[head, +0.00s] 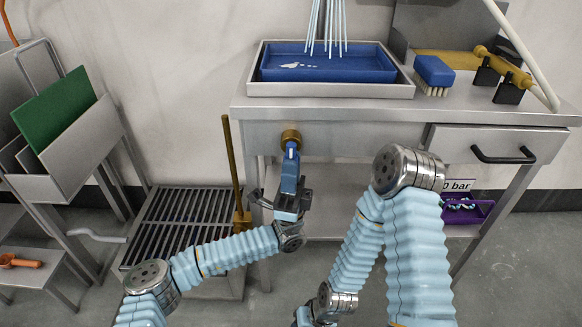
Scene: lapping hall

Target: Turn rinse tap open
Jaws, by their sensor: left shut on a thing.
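The rinse tap has a round brass fitting (290,137) on the front of the steel bench, with a blue lever (291,170) hanging down from it. My left gripper (288,192) is shut on the lower part of the blue lever; its fingers partly hide the lever's end. Thin pale-blue streams (325,25) come down from above into a blue basin (328,67), with a white patch on its floor. My right arm is folded in the lower middle, and its fingers do not show.
A floor grate (185,225) and an upright brass rod (230,160) are left of the tap. A drawer with a black handle (503,155) is to the right, above a purple tray (480,211). A blue brush (434,70) lies on the bench.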

